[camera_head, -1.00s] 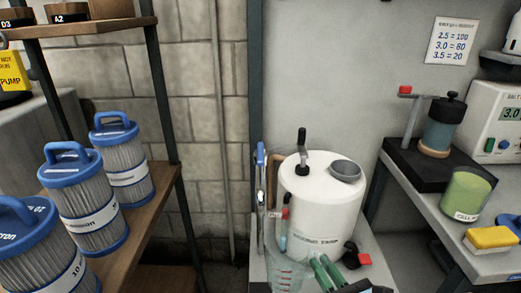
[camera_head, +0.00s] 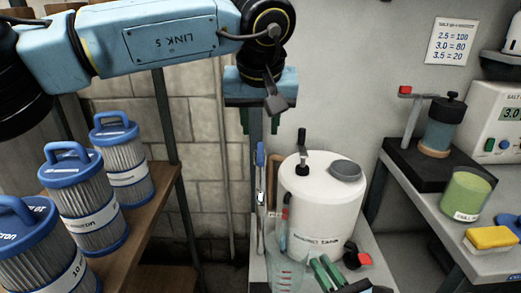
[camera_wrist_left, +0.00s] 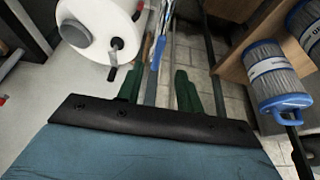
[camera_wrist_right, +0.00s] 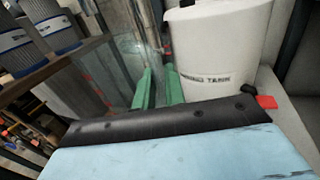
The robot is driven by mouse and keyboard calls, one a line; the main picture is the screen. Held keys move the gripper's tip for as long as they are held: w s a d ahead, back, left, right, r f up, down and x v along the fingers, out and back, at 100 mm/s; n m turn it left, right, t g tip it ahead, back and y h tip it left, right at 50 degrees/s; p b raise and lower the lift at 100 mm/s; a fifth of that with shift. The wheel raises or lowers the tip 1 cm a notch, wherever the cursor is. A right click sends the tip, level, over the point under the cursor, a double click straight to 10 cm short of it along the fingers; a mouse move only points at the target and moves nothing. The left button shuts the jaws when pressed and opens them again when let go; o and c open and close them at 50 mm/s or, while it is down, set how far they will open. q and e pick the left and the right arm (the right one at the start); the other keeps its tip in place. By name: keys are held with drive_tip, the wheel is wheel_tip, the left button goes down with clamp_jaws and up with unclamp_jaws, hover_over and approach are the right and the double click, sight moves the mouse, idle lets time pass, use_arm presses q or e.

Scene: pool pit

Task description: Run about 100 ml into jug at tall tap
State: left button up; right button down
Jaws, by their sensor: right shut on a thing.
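The clear measuring jug (camera_head: 284,274) with red marks is at the bottom of the head view, in front of the white tank (camera_head: 325,210). My right gripper (camera_head: 322,274) is shut on the jug at its right side. The right wrist view shows the jug wall (camera_wrist_right: 108,68) left of the green fingers; its water level cannot be told. A red-topped tap (camera_head: 285,214) stands at the tank's left front, and a low black tap with a red handle (camera_head: 357,259) is at its right. My left gripper (camera_head: 259,125) is open and empty, above and left of the tank.
Blue-capped filters (camera_head: 85,210) stand on the left shelf. A green cup (camera_head: 466,194) and yellow sponge (camera_head: 491,239) are on the right bench.

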sight(260, 156)
use_arm(q)
drive_tip(key=x, duration=0.8)
drive_tip(key=shift+w+f, duration=0.15)
drive_tip(key=shift+f, duration=0.1)
clamp_jaws()
